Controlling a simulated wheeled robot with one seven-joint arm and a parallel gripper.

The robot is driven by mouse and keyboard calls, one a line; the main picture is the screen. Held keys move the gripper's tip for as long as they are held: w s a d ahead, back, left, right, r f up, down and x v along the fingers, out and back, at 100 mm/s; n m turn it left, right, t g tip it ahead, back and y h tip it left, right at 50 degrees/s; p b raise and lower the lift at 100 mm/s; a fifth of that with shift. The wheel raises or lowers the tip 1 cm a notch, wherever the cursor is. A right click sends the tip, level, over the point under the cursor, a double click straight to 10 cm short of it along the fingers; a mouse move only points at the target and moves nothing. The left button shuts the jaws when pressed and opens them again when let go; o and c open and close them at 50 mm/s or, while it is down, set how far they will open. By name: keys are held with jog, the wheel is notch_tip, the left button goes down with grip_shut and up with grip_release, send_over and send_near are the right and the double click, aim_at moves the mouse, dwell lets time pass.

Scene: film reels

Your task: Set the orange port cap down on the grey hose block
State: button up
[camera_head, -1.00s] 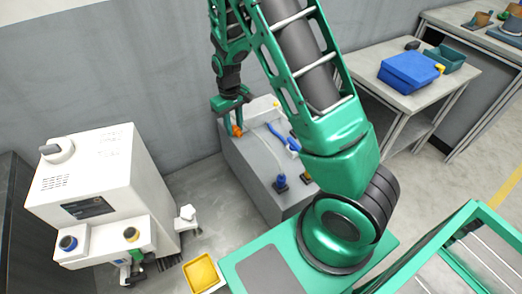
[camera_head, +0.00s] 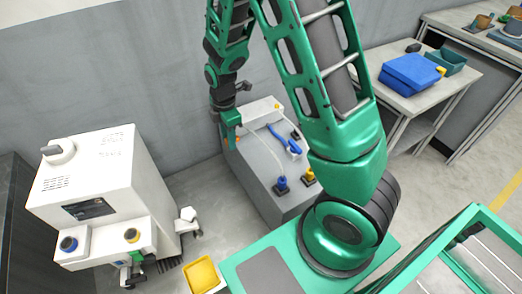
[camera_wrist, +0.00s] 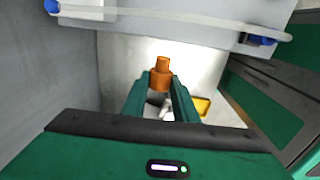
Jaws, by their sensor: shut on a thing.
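The orange port cap (camera_wrist: 161,72) is held between the two green fingers of my gripper (camera_wrist: 160,84) in the wrist view. My gripper (camera_head: 231,128) is at the far left end of the grey hose block (camera_head: 252,172) in the head view, close to the wall; the cap is barely visible there. In the wrist view the block (camera_wrist: 190,14) fills the top edge, and the cap shows against pale floor just below the block's edge. I cannot tell whether the cap touches the block.
A blue plug (camera_head: 282,184), a yellow plug (camera_head: 309,175) and a blue-handled piece (camera_head: 293,142) are on the block. A white machine (camera_head: 95,185) stands left, with a yellow tray (camera_head: 202,275) in front. A side table (camera_head: 425,98) is at the right.

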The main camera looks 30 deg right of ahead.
send_over(257, 154)
notch_tip(257, 154, down, 6)
jog(key=shift+s+f, duration=0.15)
jog(key=shift+f, duration=2.05)
jog(key=o, duration=1)
jog(key=shift+o, duration=0.2)
